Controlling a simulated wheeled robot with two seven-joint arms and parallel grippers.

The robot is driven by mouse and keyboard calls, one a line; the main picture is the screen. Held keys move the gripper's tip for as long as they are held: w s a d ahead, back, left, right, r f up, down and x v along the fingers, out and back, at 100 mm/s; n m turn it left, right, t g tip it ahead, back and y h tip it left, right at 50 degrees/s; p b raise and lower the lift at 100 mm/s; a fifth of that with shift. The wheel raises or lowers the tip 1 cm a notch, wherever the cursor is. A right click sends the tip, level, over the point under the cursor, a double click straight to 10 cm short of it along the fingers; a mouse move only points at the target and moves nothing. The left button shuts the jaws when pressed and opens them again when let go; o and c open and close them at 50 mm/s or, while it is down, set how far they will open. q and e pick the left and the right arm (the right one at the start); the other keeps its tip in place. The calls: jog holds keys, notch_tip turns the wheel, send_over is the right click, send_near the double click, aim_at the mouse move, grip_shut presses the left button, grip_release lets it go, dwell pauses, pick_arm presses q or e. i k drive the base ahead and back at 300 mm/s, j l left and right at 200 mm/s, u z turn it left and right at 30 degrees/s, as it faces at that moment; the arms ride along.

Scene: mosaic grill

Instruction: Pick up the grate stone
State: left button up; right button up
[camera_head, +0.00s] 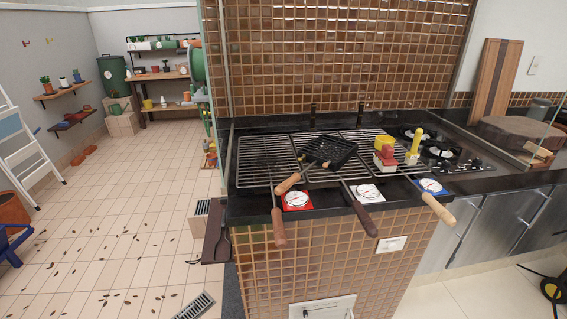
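No object is plainly recognisable as the grate stone. One is a block with a red top (387,152) and a pale lower part. Neither of my grippers is in view.
A black grill basket (330,150) with a wooden handle lies on the grate. Long wooden handles (278,228) stick out over the front edge. Dials (297,199) sit along the front. A gas hob (442,153) is at right.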

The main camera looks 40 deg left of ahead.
aim_at(384, 159)
jog(key=i+l+u, duration=0.45)
jog(key=i+l, duration=0.2)
jog(key=i+l+u, duration=0.2)
jog(key=i+l, duration=0.15)
jog(key=i+l+u, duration=0.25)
jog(key=l, duration=0.25)
jog(key=i+l+u, duration=0.2)
jog(key=l, duration=0.3)
jog(key=i+l+u, duration=0.2)
jog(key=l, duration=0.35)
jog(key=i+l+u, duration=0.25)
jog(key=l, duration=0.3)
jog(key=i+l+u, duration=0.2)
jog(key=l, duration=0.4)
jog(key=k+j, duration=0.05)
